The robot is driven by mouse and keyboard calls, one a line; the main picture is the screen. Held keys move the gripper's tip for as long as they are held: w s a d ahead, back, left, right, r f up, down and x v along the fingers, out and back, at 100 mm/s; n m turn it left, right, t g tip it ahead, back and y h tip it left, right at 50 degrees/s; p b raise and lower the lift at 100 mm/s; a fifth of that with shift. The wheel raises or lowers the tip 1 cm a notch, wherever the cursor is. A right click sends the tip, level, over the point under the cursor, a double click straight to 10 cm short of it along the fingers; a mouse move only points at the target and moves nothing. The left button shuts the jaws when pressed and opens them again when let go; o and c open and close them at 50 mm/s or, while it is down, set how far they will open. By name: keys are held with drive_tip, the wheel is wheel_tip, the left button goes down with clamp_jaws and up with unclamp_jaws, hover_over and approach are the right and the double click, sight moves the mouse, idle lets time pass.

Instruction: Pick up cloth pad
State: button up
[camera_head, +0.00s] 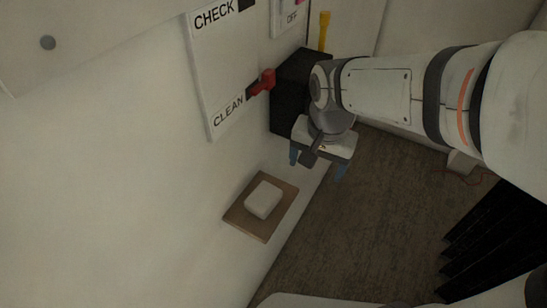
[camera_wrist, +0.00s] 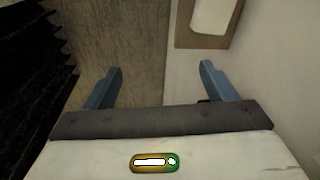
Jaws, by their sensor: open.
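The cloth pad (camera_head: 263,200) is a small white rounded block on a brown square board (camera_head: 237,218) against the white wall. In the wrist view the pad (camera_wrist: 213,14) shows only in part at the top, right of centre, on its brown board (camera_wrist: 184,36). My gripper (camera_head: 317,170) is open and empty, with blue fingers apart. In the head view it is up and to the right of the pad, not touching it. In the wrist view the gripper (camera_wrist: 160,72) has both fingers short of the board.
A white panel marked CHECK and CLEAN (camera_head: 217,70) with a red lever (camera_head: 262,82) is on the wall. A black box (camera_head: 292,92) and a yellow post (camera_head: 324,30) are close behind my gripper. Black slatted shapes (camera_head: 500,240) stand at right; brown floor (camera_head: 375,215) lies between.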

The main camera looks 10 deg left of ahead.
sight(264, 196)
drive_tip(key=shift+o, duration=0.5)
drive_tip(key=a+f, duration=0.2)
drive_tip(key=a, duration=0.1)
drive_tip(key=a+f+m+g+b, duration=0.1)
drive_tip(key=a+f, duration=0.2)
drive_tip(key=a, duration=0.1)
drive_tip(key=w+a+f+m+b, duration=0.1)
drive_tip(key=a+f, duration=0.1)
drive_tip(key=a, duration=0.2)
drive_tip(key=shift+a+f+h, duration=0.2)
drive_tip(key=shift+f+h, duration=0.05)
drive_tip(key=shift+h, duration=0.05)
wheel_tip(264, 196, down, 8)
drive_tip(key=shift+s+r+p, duration=0.1)
drive_tip(key=shift+r+p, duration=0.05)
drive_tip(key=shift+p, duration=0.35)
drive_tip(key=shift+c, duration=0.3)
drive_tip(key=c, duration=1)
drive_tip(key=shift+r, duration=0.15)
